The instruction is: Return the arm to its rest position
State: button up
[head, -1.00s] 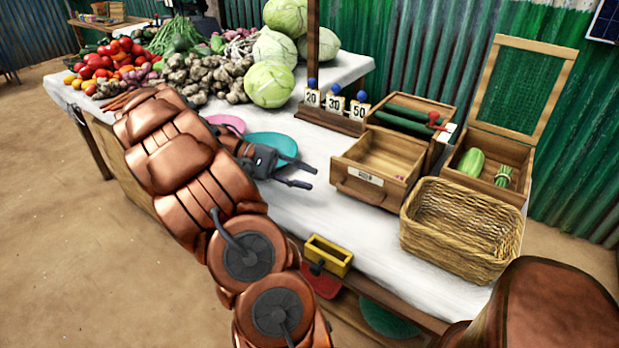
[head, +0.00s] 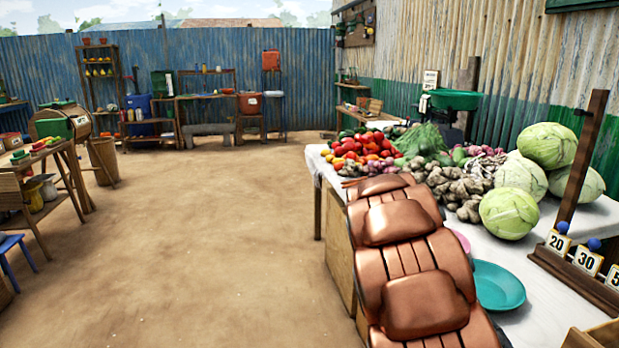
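My copper-coloured arm reaches up from the bottom edge of the head view, along the near side of the stall table (head: 560,285). Only its upper links show. My gripper is not in the picture, so its fingers cannot be seen. A teal plate (head: 497,286) lies on the white tabletop just right of my arm. A pink plate (head: 461,241) is partly hidden behind the arm.
Tomatoes (head: 365,149), knobbly roots (head: 462,184) and cabbages (head: 510,213) fill the table's far part. A post with number cards (head: 584,258) stands at right. Open dirt floor (head: 220,235) lies to the left. A wooden side table (head: 45,165) stands at far left.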

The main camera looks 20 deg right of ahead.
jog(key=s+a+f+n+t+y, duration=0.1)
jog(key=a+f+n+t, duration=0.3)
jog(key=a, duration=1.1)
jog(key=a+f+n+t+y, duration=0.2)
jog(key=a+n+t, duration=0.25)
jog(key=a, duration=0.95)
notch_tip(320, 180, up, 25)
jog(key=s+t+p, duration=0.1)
jog(key=p, duration=2.2)
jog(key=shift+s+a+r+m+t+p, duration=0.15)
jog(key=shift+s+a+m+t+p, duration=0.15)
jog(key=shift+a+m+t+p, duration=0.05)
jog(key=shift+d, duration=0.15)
